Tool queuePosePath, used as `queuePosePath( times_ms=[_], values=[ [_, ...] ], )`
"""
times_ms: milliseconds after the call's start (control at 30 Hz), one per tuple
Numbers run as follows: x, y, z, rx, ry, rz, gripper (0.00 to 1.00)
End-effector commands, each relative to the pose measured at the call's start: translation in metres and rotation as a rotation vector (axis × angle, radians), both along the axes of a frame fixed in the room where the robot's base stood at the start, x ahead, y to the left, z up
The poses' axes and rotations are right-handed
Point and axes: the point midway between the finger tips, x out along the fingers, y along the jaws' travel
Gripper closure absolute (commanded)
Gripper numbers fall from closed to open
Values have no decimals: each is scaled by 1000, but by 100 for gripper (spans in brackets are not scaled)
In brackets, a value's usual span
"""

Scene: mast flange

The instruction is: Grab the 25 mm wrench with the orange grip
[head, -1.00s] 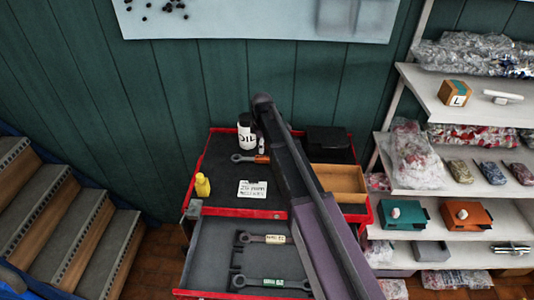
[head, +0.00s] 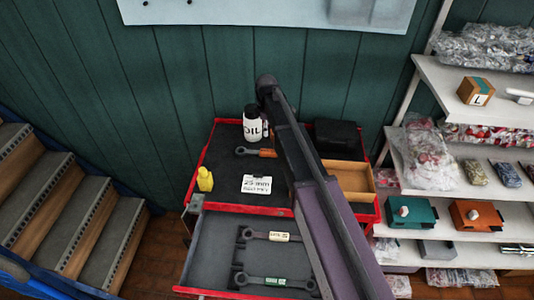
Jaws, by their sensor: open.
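A wrench with an orange grip (head: 264,153) lies on the dark top of a red tool cart (head: 205,166). Its grey open head points left and its orange grip points right, close to my arm. A white card (head: 256,184) reading "25 mm" lies in front of it. In the open drawer (head: 209,240) below lie a wrench with a cream grip (head: 279,237) and a wrench with a green grip (head: 275,281). Size marks on the grips are too small to read. My arm crosses the cart's right half; my gripper does not show.
A white oil bottle (head: 252,127) stands behind the orange-grip wrench. A yellow bottle (head: 205,180) stands at the cart's left edge. A wooden tray (head: 346,177) and a black box (head: 336,134) are on the right. Stairs (head: 60,218) rise left; loaded shelves (head: 440,177) stand right.

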Motion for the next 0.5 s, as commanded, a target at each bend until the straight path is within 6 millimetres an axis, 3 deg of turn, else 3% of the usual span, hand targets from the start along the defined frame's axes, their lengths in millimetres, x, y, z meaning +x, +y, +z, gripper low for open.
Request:
queuePosePath(
  times_ms=[500],
  values=[
    [1, -6, -35, 0, 0, -6, 17]
  ],
)
